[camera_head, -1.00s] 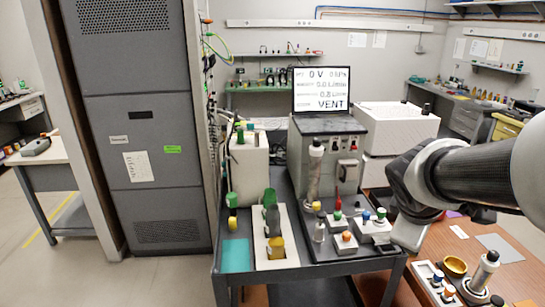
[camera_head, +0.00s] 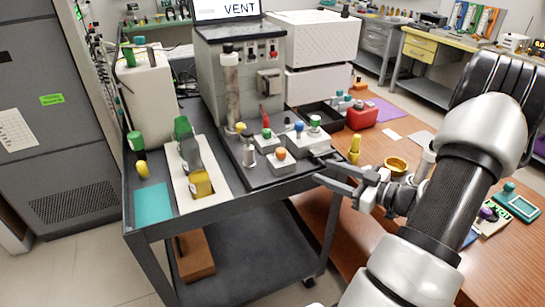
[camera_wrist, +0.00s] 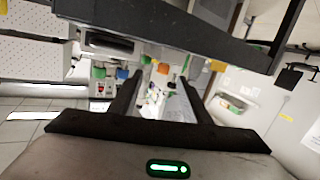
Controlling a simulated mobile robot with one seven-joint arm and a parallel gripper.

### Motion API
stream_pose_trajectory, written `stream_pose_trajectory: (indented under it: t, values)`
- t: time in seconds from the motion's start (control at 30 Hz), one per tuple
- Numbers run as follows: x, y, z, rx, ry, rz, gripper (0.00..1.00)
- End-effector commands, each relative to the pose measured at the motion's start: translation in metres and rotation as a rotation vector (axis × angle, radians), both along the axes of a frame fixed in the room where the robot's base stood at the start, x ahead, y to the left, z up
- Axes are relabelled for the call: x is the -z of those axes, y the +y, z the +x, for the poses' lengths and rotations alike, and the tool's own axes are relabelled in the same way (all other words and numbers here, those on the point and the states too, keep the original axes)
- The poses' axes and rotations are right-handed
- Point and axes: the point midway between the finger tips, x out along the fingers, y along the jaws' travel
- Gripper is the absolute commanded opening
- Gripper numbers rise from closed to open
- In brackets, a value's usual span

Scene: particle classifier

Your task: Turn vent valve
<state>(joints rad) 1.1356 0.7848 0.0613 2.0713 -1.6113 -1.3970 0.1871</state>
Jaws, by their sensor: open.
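Several small valves with coloured knobs stand on a dark base plate on the grey cart (camera_head: 235,220). They include an orange knob (camera_head: 281,154) on a white block, a green knob (camera_head: 266,133), a blue knob (camera_head: 299,126), a green-topped one (camera_head: 315,121) and a red handle (camera_head: 265,115). I cannot tell which is the vent valve. My gripper (camera_head: 320,169) is open and empty at the cart's right edge, to the right of the knobs and apart from them. In the wrist view its two fingers (camera_wrist: 158,85) are spread, with blurred coloured items beyond.
A grey instrument (camera_head: 213,80) with a screen reading VENT (camera_head: 228,9) stands behind the valves.

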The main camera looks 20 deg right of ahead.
Motion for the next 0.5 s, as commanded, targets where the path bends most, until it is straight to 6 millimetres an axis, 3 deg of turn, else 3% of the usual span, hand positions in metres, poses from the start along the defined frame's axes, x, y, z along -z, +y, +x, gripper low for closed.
stream_pose_trajectory:
  t: [0.03, 0.1, 0.2, 0.37, 0.5]
  values:
    - [0.008, -0.001, -0.011, -0.007, -0.027, 0.067, 0.43]
    - [0.007, -0.001, -0.019, -0.022, -0.053, 0.125, 0.43]
    - [0.004, 0.001, -0.021, -0.033, -0.071, 0.157, 0.43]
    - [0.003, 0.012, -0.004, -0.037, -0.073, 0.158, 0.43]
    - [0.003, 0.026, 0.021, -0.037, -0.073, 0.157, 0.43]
